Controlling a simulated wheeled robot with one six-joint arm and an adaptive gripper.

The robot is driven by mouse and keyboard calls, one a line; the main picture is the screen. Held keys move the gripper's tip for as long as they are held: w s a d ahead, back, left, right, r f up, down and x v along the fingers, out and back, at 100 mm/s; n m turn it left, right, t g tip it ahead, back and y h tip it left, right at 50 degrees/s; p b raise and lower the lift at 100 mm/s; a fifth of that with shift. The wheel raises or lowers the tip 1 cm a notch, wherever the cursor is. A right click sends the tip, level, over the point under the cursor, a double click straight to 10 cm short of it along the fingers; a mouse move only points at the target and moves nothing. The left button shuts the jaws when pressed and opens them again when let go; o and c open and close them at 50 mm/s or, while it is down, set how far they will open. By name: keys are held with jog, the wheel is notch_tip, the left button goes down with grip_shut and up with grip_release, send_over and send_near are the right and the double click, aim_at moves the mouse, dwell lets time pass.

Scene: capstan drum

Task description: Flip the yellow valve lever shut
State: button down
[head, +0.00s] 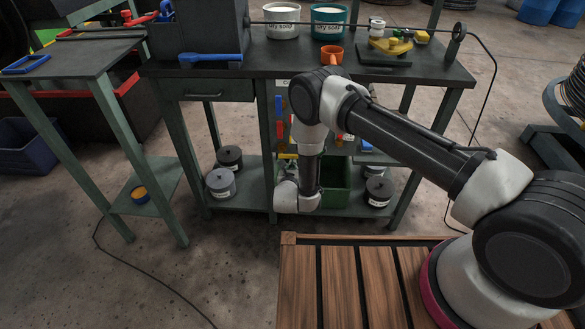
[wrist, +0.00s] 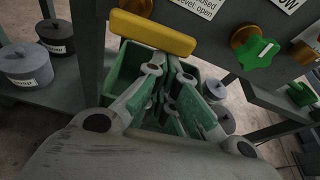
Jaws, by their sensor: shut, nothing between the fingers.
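The yellow valve lever (wrist: 152,32) shows in the wrist view as a thick bar, lying nearly level across the picture and tilted slightly down to the right. A brass-coloured valve part (wrist: 136,6) shows behind its left end. My gripper (wrist: 168,74) is shut and empty, its green-padded fingers pointing up toward the lever. The fingertips are just below the lever in the picture; I cannot tell whether they touch it.
A green knob (wrist: 258,52) on a brass fitting sits right of the lever, near white labels; one ends in "level open". A green bin (wrist: 126,66) stands behind my fingers. Grey lidded pots (head: 220,183) stand on the lower shelf. The dark bench top (head: 270,68) is above.

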jog(key=shift+r, duration=0.1)
notch_tip(320, 180, up, 7)
jog(key=a+n+t+h, duration=0.1)
jog(key=n+h, duration=0.4)
jog(key=n, duration=0.7)
jog(key=shift+a+r+t, duration=0.15)
jog(key=shift+a+t, duration=0.25)
jog(key=shift+t, duration=0.2)
jog(key=shift+a, duration=0.1)
dwell(0.3)
